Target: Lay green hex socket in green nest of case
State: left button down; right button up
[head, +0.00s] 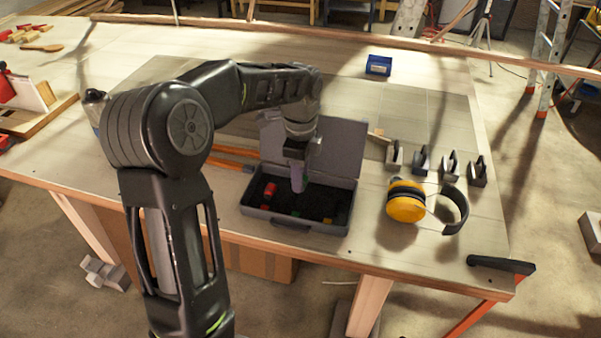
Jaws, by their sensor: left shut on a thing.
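The open grey case (347,165) lies on the workbench with its lid raised at the back and a dark insert inside. A red piece (269,189) shows in its left part. I cannot make out the green hex socket anywhere. My right gripper is not in view.
Yellow earmuffs (405,204) lie right of the case, with several dark metal blocks (421,160) in a row behind them. A blue bin (378,65) stands at the back. A black clamp (500,265) sits at the front right edge. The bench behind the case is largely clear.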

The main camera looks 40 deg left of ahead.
pick_arm(q)
jog(key=shift+f+b, duration=0.85)
jog(key=shift+f, duration=0.95)
jog(key=shift+f+b, duration=0.3)
jog(key=shift+f, duration=0.4)
jog(key=c, duration=0.8)
grip_release()
jog(key=shift+c, duration=0.2)
jog(key=shift+r+p, duration=2.8)
jog(key=shift+r, duration=0.75)
